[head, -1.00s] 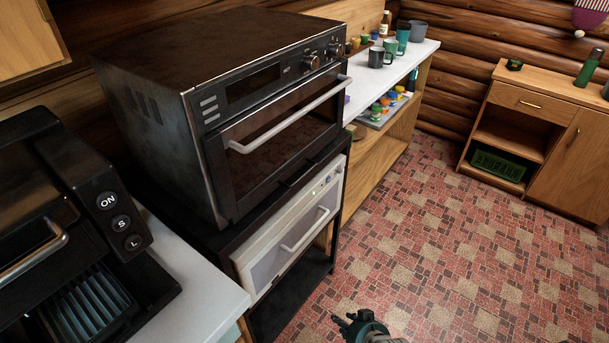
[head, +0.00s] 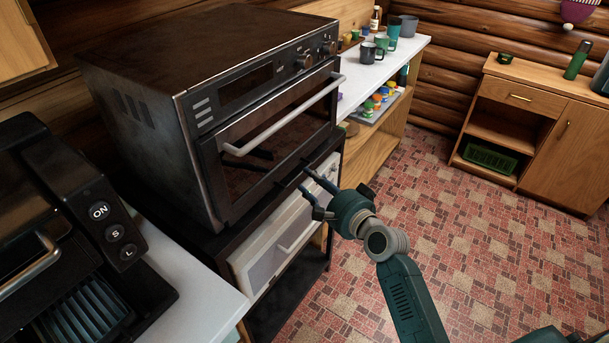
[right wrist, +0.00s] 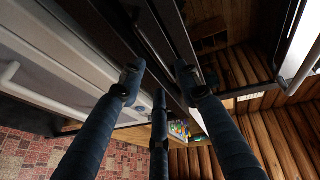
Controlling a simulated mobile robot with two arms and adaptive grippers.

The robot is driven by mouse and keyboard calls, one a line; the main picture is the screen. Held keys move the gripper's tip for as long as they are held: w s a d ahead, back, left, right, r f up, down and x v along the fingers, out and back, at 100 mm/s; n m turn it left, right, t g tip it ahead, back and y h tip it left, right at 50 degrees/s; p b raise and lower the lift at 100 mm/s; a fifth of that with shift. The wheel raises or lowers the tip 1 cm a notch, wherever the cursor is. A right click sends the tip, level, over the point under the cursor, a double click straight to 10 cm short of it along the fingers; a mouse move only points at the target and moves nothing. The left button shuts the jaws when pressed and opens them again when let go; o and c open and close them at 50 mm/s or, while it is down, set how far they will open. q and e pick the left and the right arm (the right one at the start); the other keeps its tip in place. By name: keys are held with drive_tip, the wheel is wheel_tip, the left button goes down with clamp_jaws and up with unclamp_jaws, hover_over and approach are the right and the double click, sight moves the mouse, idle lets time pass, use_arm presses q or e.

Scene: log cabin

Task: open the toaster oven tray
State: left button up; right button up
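The black toaster oven (head: 200,95) stands on a dark rack, its glass door shut behind a light bar handle (head: 285,112). A dark strip with a small lip runs along its lower front edge; I cannot make out the tray clearly there. My right gripper (head: 304,180) is at this lower front edge, below the door handle, its fingers apart. In the right wrist view, the spread fingertips (right wrist: 160,78) point at dark horizontal edges, with nothing clearly held. The oven's handle (right wrist: 302,62) is at the right of that view. My left gripper is not in view.
A white appliance (head: 265,258) with its own handle sits right below the oven. A black appliance with ON, S and L buttons (head: 112,232) stands at the left. A counter with mugs (head: 372,50) lies beyond. The tiled floor (head: 440,190) at the right is clear.

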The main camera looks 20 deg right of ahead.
drive_tip(key=shift+x, duration=2.05)
clamp_jaws()
